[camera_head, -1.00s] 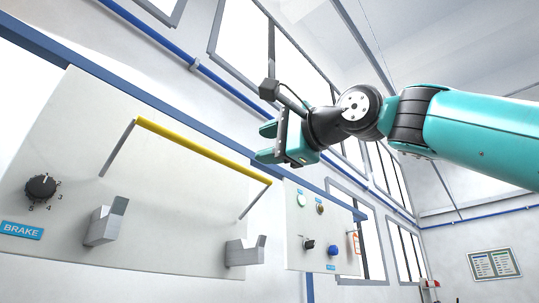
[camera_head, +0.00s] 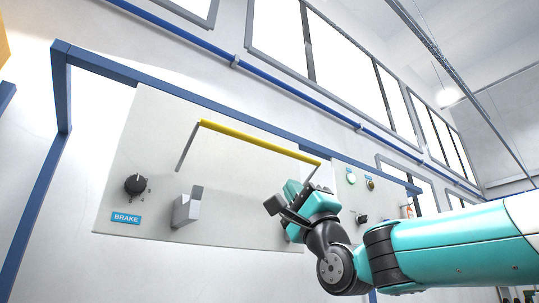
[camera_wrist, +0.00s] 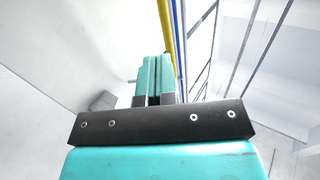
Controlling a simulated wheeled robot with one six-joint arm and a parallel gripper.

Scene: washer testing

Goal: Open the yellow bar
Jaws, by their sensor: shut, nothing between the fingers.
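The yellow bar (camera_head: 258,142) runs along the top of a white panel, sloping down to the right, with a thin grey arm at each end. My gripper (camera_head: 298,188) is in front of the panel, just below the bar's right end, and covers part of the right-hand arm. In the wrist view the two teal fingers (camera_wrist: 154,65) lie together with nothing between them. The yellow bar (camera_wrist: 166,28) passes just right of and beyond the fingertips there. I cannot tell whether they touch it.
The white panel (camera_head: 130,205) carries a black knob (camera_head: 135,185), a blue BRAKE label (camera_head: 126,218) and a grey bracket (camera_head: 186,208). A smaller control panel (camera_head: 350,200) stands right, partly behind my arm. A blue frame (camera_head: 62,90) borders the panels.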

